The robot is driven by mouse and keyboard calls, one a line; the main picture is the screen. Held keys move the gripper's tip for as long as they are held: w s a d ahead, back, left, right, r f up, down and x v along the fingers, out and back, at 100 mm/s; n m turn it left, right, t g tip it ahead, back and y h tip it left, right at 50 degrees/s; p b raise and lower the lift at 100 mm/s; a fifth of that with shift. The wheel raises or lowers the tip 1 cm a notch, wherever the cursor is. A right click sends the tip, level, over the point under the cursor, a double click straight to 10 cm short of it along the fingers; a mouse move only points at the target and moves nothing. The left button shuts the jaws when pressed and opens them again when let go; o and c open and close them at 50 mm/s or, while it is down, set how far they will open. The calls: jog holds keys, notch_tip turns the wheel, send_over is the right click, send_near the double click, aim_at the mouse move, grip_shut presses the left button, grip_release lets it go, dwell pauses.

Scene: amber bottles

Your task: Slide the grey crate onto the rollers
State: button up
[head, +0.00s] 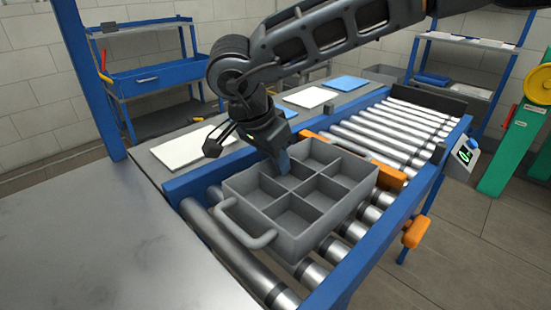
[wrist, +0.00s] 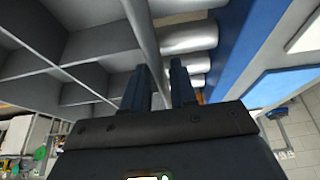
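The grey crate (head: 324,219) has several square compartments and a looped handle on its front left side. In the head view it sits upright on the near part of the roller conveyor (head: 388,131). My gripper (head: 284,165) points down at the crate's far-left wall. In the wrist view its two dark blue fingers (wrist: 161,85) stand apart, with the crate's wall (wrist: 146,35) running between them. One finger is on the compartment side and the other is over the rollers (wrist: 188,38). A gap shows beside the wall, so the fingers look open around it.
An orange bar (head: 370,165) crosses the conveyor just behind the crate, and an orange lever (head: 416,232) sticks out at the right. The rollers beyond are clear. A bare metal table (head: 90,245) adjoins at the left. Flat white and blue sheets lie along the far side.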

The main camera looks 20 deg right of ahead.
jog(key=shift+o, duration=0.9)
jog(key=v, duration=0.7)
jog(key=shift+a+r, duration=0.15)
jog(key=shift+r, duration=0.2)
jog(key=shift+c, duration=0.3)
